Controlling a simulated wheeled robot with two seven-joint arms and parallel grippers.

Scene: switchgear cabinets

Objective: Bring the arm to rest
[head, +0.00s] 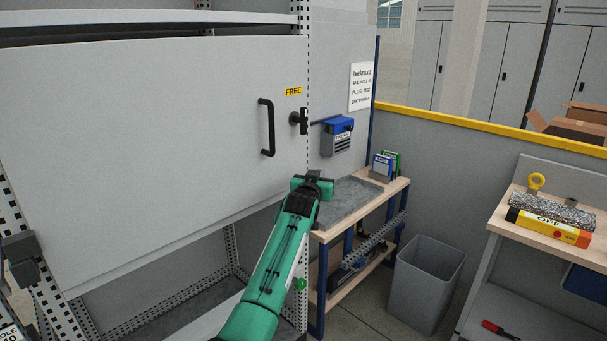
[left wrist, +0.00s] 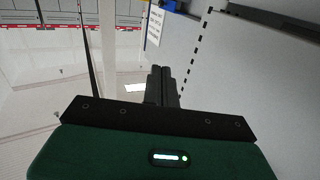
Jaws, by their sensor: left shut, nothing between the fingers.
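My left arm, green and black, reaches up from the bottom middle of the head view. My left gripper (head: 314,175) is at its far end, in front of the cabinet's right edge and the workbench. In the left wrist view its black fingers (left wrist: 163,85) are together with nothing between them. The large grey cabinet door (head: 150,150) has a black bar handle (head: 267,127), a dark latch knob (head: 299,120) and a yellow FREE label (head: 293,91). The gripper is below and apart from the handle and knob. My right gripper is not seen.
A blue and grey box (head: 338,137) hangs right of the door. A workbench (head: 400,186) holds small boxes (head: 384,165). A grey bin (head: 427,285) stands on the floor. A yellow-topped partition (head: 480,127) runs behind.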

